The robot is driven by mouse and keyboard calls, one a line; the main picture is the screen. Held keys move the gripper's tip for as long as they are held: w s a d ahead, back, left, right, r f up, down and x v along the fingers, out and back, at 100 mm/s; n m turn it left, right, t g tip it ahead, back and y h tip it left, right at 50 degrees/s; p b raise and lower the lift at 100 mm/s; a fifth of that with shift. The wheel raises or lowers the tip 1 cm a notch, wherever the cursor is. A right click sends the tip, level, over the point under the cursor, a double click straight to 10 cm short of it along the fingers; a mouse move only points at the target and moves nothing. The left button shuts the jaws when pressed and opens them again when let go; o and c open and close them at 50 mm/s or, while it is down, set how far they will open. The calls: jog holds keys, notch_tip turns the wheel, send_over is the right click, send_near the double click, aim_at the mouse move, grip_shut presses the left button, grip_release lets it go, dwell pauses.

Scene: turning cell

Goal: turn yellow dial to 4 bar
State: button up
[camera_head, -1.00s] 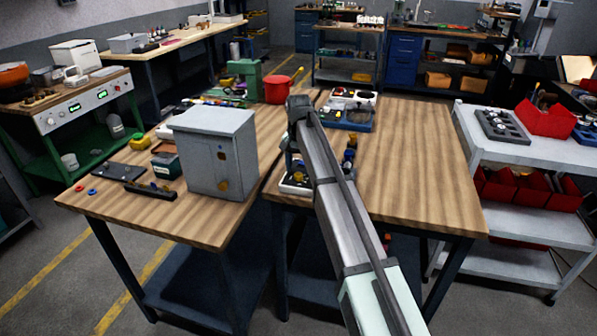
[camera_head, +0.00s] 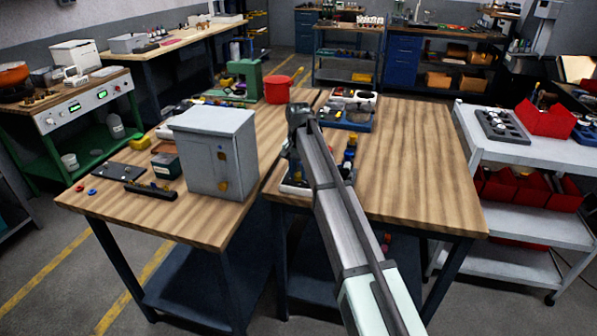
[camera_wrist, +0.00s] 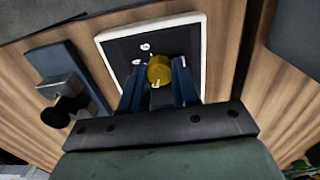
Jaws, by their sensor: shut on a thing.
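The yellow dial (camera_wrist: 159,68) shows in the wrist view, on a dark panel with a white border (camera_wrist: 124,50) and small white marks. A white pointer line shows on the dial's near side. My gripper (camera_wrist: 159,84) is shut on the dial, with one blue-grey finger on each side of it. Most of the panel's scale is hidden or too small to read. In the head view my arm covers the gripper and the dial.
A dark block with a black knob (camera_wrist: 66,108) lies left of the panel in the wrist view. In the head view a grey cabinet (camera_head: 213,150) stands left of my arm. The wooden bench top (camera_head: 425,160) is clear on the right.

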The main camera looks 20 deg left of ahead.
grip_shut()
jog(key=shift+m, duration=0.3)
jog(key=m, duration=1.2)
jog(key=shift+m, duration=2.5)
